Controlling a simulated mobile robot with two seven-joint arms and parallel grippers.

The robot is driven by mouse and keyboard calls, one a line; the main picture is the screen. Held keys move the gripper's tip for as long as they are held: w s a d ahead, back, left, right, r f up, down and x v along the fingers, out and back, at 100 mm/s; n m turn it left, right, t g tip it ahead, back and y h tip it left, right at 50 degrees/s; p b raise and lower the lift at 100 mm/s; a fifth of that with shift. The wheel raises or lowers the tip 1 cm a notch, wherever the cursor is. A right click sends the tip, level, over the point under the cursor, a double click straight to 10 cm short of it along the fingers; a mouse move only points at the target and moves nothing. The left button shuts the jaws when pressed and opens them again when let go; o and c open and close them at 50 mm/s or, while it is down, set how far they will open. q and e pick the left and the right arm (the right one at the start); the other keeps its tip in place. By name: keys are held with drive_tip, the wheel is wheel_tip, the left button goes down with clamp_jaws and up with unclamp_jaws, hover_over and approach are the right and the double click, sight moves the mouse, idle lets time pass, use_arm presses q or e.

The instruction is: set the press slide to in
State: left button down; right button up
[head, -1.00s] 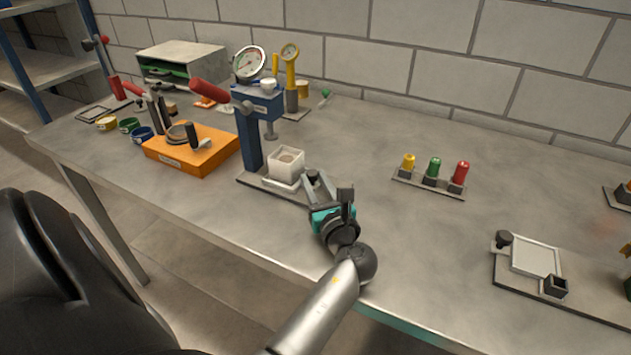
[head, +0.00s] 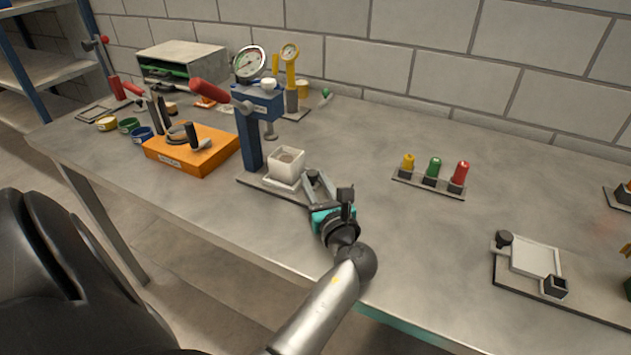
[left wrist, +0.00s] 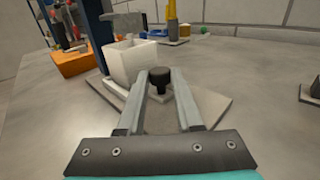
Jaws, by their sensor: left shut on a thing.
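The press (head: 250,140) has a blue column and head, a red-handled lever and a round gauge. A white square box (head: 285,172) with grey-brown contents sits on the press slide (head: 282,185), low and to the right of the column, in front of the ram (head: 270,130). The box also shows in the left wrist view (left wrist: 130,64). My left gripper (head: 316,177) is just right of the box. In the left wrist view its fingers (left wrist: 159,82) are shut on the slide's black knob (left wrist: 158,76). My right gripper is not in view.
An orange block (head: 190,155) stands left of the press. A yellow gauge stand (head: 290,75) is behind it. A rack of coloured pegs (head: 430,183) and a plate with a white square tray (head: 535,257) lie to the right. The table between is clear.

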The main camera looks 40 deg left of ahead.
sight(297, 172)
use_arm(q)
drive_tip(key=shift+a, duration=0.1)
drive_tip(key=shift+s+a+p, duration=0.15)
drive_tip(key=shift+a+p, duration=0.15)
drive_tip(key=shift+a, duration=0.05)
drive_tip(key=a, duration=0.1)
drive_tip(key=a+p, duration=0.1)
drive_tip(key=a, duration=0.1)
drive_tip(key=shift+s, duration=0.35)
drive_tip(key=shift+d, duration=0.1)
drive_tip(key=c, duration=0.6)
unclamp_jaws()
drive_tip(key=shift+o, duration=0.2)
